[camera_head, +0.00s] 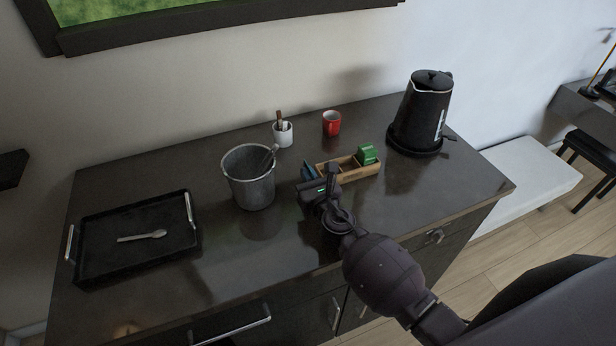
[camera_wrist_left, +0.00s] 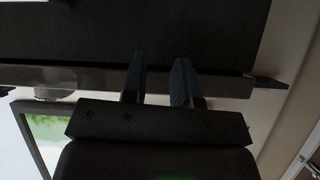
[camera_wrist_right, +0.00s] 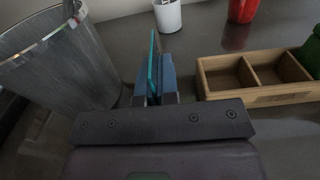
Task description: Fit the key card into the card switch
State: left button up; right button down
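My right gripper (camera_head: 309,172) is above the dark counter, between the metal ice bucket and the wooden box. In the right wrist view its fingers (camera_wrist_right: 154,82) are close together on a thin teal card (camera_wrist_right: 153,62), which stands on edge and sticks up past the fingertips. This looks like the key card. My left gripper (camera_wrist_left: 157,85) shows only in the left wrist view, with its fingers apart and nothing seen between them, near a dark furniture panel. I cannot make out the card switch in any view.
On the counter (camera_head: 235,285) are the bucket (camera_head: 250,185), the compartment box (camera_head: 350,174) with a green item, a white cup (camera_head: 283,135), a red mug (camera_head: 331,123), a black kettle (camera_head: 421,115) and a black tray (camera_head: 100,255) with a spoon. The counter's front middle is clear.

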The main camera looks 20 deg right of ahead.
notch_tip(320, 180, up, 6)
jog(key=shift+r, duration=0.1)
jog(key=shift+s+a+r+y, duration=0.55)
jog(key=shift+s+r, duration=0.25)
jog(key=shift+r, duration=6)
pick_arm(q)
jog(key=shift+f+b, duration=0.65)
jog(key=shift+b, duration=0.55)
pick_arm(e)
jog(key=s+d+f+h, duration=0.1)
jog(key=s+d+f, duration=0.1)
jog(key=s+f, duration=0.7)
jog(key=shift+f+h, duration=0.35)
jog(key=shift+f, duration=0.25)
